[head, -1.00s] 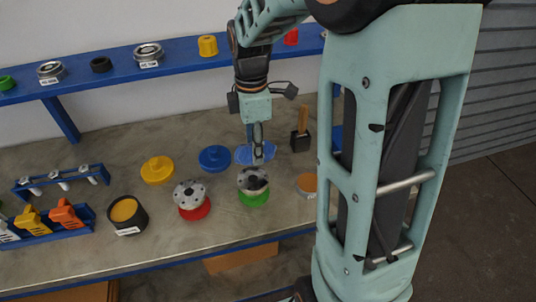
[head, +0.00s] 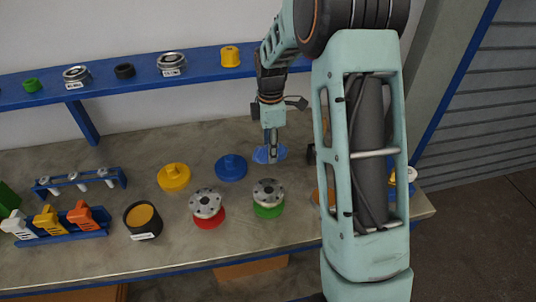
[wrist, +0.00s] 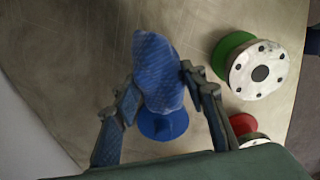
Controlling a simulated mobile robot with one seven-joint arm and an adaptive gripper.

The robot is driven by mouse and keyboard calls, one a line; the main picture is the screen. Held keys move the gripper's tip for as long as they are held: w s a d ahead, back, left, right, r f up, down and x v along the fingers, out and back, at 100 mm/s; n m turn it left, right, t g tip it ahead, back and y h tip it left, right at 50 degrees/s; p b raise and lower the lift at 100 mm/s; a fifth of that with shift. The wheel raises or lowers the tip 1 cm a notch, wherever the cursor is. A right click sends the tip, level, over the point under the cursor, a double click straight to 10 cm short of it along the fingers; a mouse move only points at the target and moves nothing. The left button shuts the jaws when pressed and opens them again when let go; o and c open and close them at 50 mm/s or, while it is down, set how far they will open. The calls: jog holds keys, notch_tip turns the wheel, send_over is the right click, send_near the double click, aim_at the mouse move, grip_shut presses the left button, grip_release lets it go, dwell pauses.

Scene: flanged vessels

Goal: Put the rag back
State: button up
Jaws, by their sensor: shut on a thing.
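A blue patterned rag (head: 262,155) hangs in my gripper (head: 272,157), behind the green-based flanged vessel (head: 268,196). In the wrist view the rag (wrist: 158,65) is bunched between the two fingers of my gripper (wrist: 160,88), which is shut on it. A blue round flanged cap (wrist: 163,126) shows below the rag in that view; in the head view this cap (head: 231,168) lies left of my gripper. I cannot tell for sure whether the rag touches the bench.
A red-based flanged vessel (head: 207,205), a yellow cap (head: 174,177) and a black pot (head: 142,220) stand on the bench (head: 90,255). A blue shelf (head: 110,87) with rings runs along the back. My arm hides part of the bench's right end.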

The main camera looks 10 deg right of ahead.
aim_at(268, 164)
jog(key=shift+w+f, duration=1.25)
jog(key=shift+f, duration=1.85)
jog(key=shift+f, duration=0.2)
jog(key=o, duration=1.1)
jog(key=shift+o, duration=0.2)
jog(key=shift+r, duration=0.2)
notch_tip(268, 164, up, 12)
jog(key=shift+r, duration=0.1)
